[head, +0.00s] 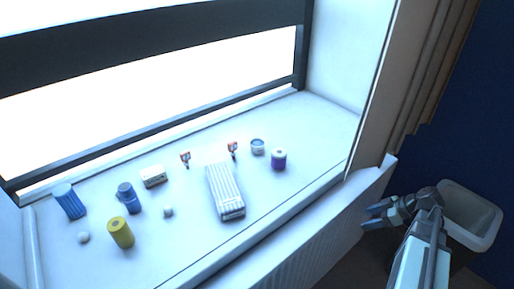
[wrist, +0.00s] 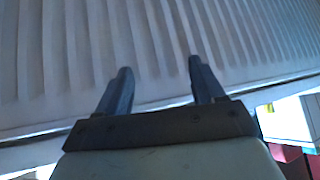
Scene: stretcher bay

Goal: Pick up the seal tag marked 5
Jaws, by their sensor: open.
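Two small red-and-white tags stand on the white window sill (head: 310,120) in the head view. One tag (head: 185,159) is left of the striped folded cloth, and the other tag (head: 233,149) is just behind it. The marks on both are too small to read, so I cannot tell which is 5. My gripper (head: 368,217) is open and empty, off the right front of the sill and well apart from the tags. In the wrist view my gripper (wrist: 158,80) faces a ribbed pale panel, with nothing between the fingers.
The striped cloth (head: 225,191), a yellow roll (head: 120,232), a blue bottle (head: 129,197), a blue cylinder (head: 69,201), a small box (head: 153,177), a purple jar (head: 279,159) and a tin (head: 257,147) stand on the sill. A bin (head: 470,215) is at right.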

